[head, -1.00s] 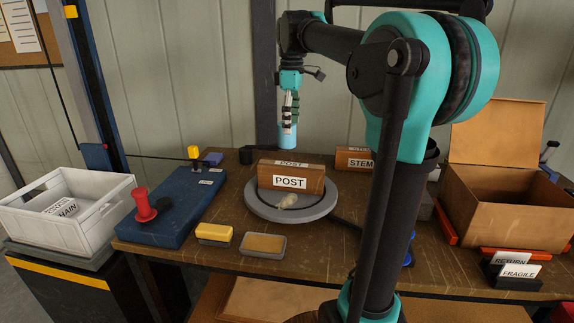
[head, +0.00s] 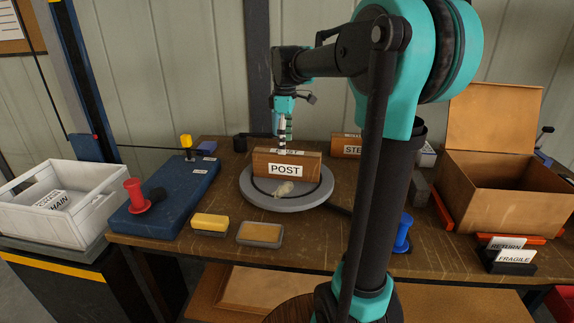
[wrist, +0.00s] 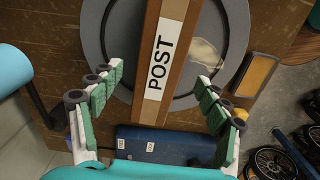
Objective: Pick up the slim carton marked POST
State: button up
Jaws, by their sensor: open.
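The slim brown carton marked POST (head: 287,164) stands upright on a round grey turntable (head: 250,196) on the bench. In the wrist view the carton (wrist: 175,60) runs up the picture from between my fingers, with its white POST label facing me. My gripper (head: 284,140) is open and points down just above and behind the carton in the head view. In the wrist view my gripper (wrist: 160,100) has its green-padded fingers wide apart, one on each side of the carton. I see no finger touching it.
A small pale object (head: 283,188) lies on the turntable before the carton. Another carton, partly marked STE (head: 346,147), stands behind right. A blue case (head: 170,200), a yellow-topped block (head: 210,223), a tan pad (head: 260,234), an open box (head: 500,203) and a white crate (head: 50,205) surround it.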

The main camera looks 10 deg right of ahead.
aim_at(287, 152)
jog(key=f, duration=0.5)
jog(key=shift+d+f, duration=0.1)
jog(key=shift+d, duration=0.15)
jog(key=c, duration=1.7)
